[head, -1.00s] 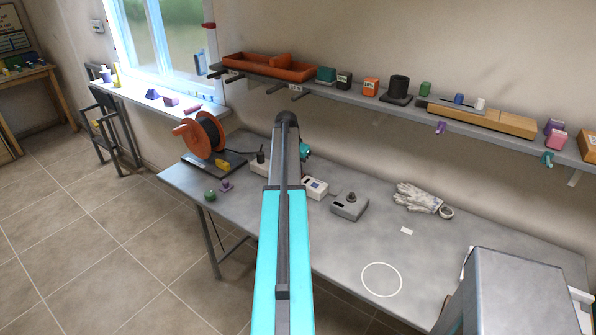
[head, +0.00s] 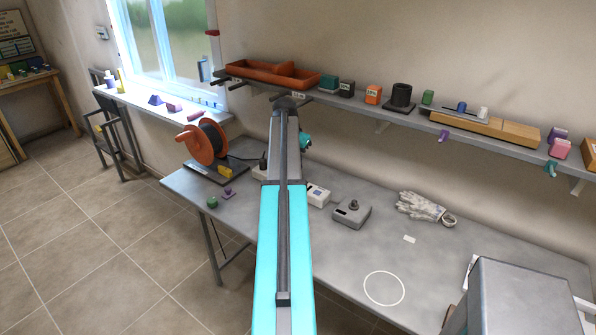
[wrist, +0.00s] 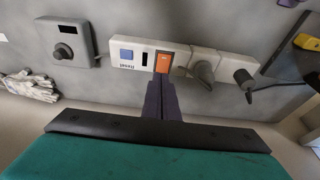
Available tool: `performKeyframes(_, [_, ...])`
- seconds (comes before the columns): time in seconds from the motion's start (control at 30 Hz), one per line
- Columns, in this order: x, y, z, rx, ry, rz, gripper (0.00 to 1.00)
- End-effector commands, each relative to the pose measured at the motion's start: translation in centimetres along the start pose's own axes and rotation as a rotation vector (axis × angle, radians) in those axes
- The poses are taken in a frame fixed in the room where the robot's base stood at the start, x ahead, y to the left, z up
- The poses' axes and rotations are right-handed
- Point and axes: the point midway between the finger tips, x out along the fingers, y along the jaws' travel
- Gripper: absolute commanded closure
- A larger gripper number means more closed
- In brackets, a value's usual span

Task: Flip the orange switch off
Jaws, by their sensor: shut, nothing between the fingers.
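The orange switch (wrist: 164,62) is on a white panel (wrist: 127,64) in the wrist view, beside a black slot and a blue button (wrist: 126,54) marked Reset. My gripper (wrist: 160,84) is shut and empty. Its dark fingertips are just below the switch in that view and overlap its lower edge. I cannot tell whether they touch it. In the head view the white panel (head: 319,196) shows just right of my arm. My arm hides the fingertips and the switch there.
A shelf (head: 520,150) runs above. The bench front is clear around a white circle (head: 384,289).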

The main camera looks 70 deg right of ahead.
Motion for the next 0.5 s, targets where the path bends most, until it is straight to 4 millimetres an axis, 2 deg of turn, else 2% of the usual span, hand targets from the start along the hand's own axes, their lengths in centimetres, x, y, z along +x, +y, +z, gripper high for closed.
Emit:
performKeyframes(0.3, [-3.7, 0.0, 0.3, 0.0, 0.002, -0.001, 1.0])
performKeyframes(0.5, [-5.2, -0.1, 0.4, -0.001, 0.001, -0.001, 1.0])
